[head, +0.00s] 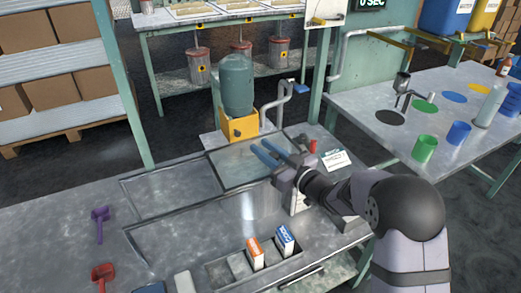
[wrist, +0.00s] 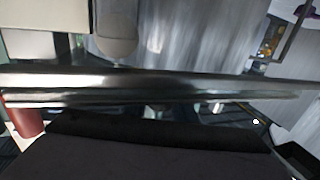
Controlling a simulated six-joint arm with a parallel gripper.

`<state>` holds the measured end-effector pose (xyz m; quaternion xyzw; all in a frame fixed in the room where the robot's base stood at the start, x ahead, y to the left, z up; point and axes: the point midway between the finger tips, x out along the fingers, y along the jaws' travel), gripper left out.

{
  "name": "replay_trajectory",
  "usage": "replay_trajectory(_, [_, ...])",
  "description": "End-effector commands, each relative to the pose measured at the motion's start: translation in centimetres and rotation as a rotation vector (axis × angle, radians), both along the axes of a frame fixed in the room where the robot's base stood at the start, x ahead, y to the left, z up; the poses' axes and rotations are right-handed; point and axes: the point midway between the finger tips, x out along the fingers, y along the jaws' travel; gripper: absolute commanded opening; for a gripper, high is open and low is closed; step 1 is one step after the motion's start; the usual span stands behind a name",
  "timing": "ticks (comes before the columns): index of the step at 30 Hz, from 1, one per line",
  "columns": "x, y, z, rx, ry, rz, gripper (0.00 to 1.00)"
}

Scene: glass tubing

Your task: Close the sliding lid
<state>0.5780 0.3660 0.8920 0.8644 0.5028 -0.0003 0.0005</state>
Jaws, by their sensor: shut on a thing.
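The sliding lid (head: 232,164) looks like a pale, glassy panel with a dark frame, set in the grey metal bench towards its back right. In the wrist view a shiny metal bar (wrist: 150,85), seemingly the lid's edge, runs right across the picture close to the camera. My own dark gripper body fills the lower part there, and the fingertips are not clear.
A green tank on a yellow stand (head: 237,90) is just behind the lid. Small orange and blue boxes (head: 284,240) stand in a front tray. Purple (head: 100,222) and red (head: 103,274) scoops lie at the left. The bench's left part is mostly clear.

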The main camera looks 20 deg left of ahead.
Motion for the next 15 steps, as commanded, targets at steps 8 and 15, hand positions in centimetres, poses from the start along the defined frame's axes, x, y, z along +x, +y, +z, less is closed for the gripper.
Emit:
replay_trajectory(8, [0.42,-0.39,0.14,0.001,-0.003,-0.013,0.43])
replay_trajectory(15, [0.27,-0.27,0.09,0.0,-0.001,-0.009,0.43])
